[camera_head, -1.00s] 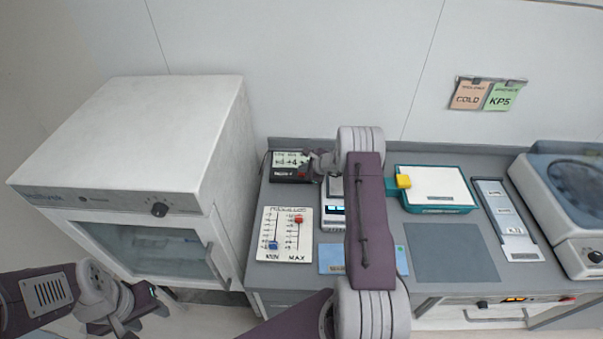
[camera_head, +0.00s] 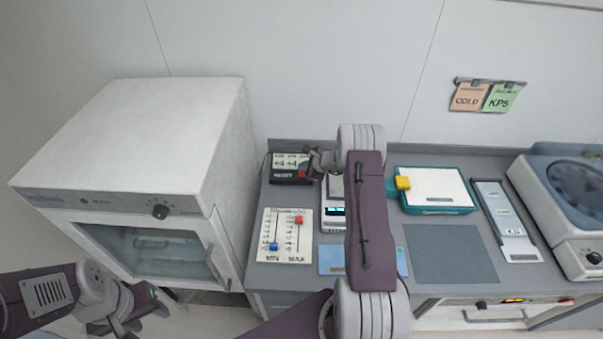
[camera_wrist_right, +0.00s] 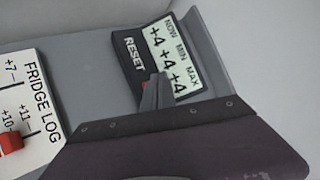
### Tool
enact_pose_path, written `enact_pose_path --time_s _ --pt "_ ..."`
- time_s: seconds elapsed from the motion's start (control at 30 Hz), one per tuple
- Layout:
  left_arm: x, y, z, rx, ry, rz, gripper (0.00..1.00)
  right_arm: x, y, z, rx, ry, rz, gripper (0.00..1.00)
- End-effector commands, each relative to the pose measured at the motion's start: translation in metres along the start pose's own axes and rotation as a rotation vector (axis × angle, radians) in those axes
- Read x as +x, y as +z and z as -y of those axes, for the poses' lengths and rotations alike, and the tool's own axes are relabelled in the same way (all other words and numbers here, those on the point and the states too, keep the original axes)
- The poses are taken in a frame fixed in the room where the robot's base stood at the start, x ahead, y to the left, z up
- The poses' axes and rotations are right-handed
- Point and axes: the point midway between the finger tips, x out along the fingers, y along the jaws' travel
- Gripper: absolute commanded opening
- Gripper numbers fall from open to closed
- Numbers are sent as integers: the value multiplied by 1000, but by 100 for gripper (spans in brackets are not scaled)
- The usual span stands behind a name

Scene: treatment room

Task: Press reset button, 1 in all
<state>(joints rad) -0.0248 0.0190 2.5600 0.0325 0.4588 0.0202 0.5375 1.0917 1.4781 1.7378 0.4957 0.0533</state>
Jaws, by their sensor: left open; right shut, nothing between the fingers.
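The small black display unit (camera_head: 289,168) stands at the back left of the counter. In the right wrist view its panel (camera_wrist_right: 186,60) reads +4 under NOW, MIN and MAX, with the word RESET on its black strip. The red reset button (camera_wrist_right: 146,84) shows only in part, behind my fingers. My right gripper (camera_wrist_right: 155,92) is shut and empty, its tips at the button; whether they touch it I cannot tell. In the head view my right gripper (camera_head: 311,170) is at the unit's right end. My left gripper (camera_head: 152,303) is open and empty, low at the left before the fridge.
A white fridge (camera_head: 150,130) stands left of the counter. The fridge log board (camera_head: 285,236) with red and blue sliders lies in front of the unit. A teal-edged box (camera_head: 437,190), a grey mat (camera_head: 450,253) and a centrifuge-like machine (camera_head: 565,200) are to the right.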

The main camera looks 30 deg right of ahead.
Motion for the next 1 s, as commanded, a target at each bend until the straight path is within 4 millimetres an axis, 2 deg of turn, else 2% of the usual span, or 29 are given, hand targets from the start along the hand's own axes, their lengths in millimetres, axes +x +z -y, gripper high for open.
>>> enact_pose_path --time_s 0.27,0.73,1.0 --pt "-2 0 0 0 0 0 45 -3 2 2 0 0 0 0" --pt "-30 -3 -1 0 0 0 45 -34 25 25 0 0 0 0" --pt "-28 -3 0 0 0 0 45 -34 25 25 1 0 0 0"
